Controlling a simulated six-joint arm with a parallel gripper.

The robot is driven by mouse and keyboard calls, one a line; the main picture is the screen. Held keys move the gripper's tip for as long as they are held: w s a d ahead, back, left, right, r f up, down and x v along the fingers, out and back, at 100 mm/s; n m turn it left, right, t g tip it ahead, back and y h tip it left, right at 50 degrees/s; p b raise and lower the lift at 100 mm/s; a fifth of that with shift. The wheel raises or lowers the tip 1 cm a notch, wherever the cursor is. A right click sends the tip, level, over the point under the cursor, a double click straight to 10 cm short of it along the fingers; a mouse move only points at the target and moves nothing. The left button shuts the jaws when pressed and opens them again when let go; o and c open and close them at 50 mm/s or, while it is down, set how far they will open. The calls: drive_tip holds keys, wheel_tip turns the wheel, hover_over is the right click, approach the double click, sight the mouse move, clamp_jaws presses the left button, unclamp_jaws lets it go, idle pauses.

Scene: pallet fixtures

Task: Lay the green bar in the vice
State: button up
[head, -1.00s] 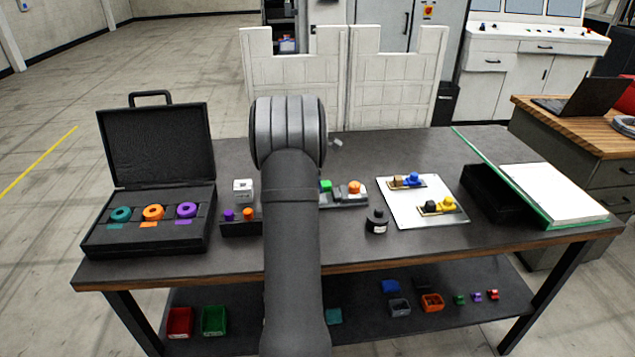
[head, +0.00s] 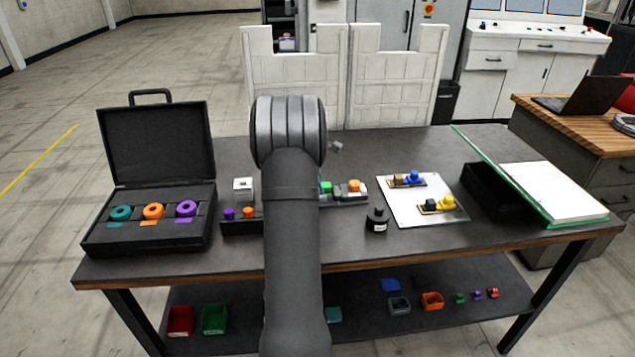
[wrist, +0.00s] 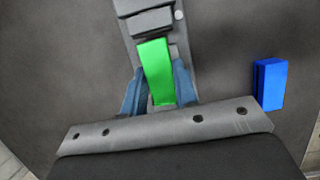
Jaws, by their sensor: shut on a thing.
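In the wrist view the green bar (wrist: 157,72) is between the two blue-grey fingers of my gripper (wrist: 158,92), which is shut on it. The bar lies lengthwise over a grey fixture with a block and channel, which looks like the vice (wrist: 148,22). I cannot tell whether the bar touches the vice floor or is held above it. In the head view my arm hides my gripper and most of this area.
A blue block (wrist: 269,83) lies right of the vice. A black case with rings (head: 150,240) stands left, a grey fixture with an orange knob (head: 353,187) right of my arm. Further right are a black weight (head: 377,222), a white board (head: 400,215) and a black bin (head: 490,190).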

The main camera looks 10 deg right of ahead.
drive_tip(key=shift+f, duration=0.95)
idle(0.3)
drive_tip(key=o, duration=1.5)
drive_tip(key=shift+r, duration=4.5)
drive_tip(key=shift+f, duration=0.1)
wheel_tip(320, 180, down, 9)
drive_tip(key=shift+r, duration=0.1)
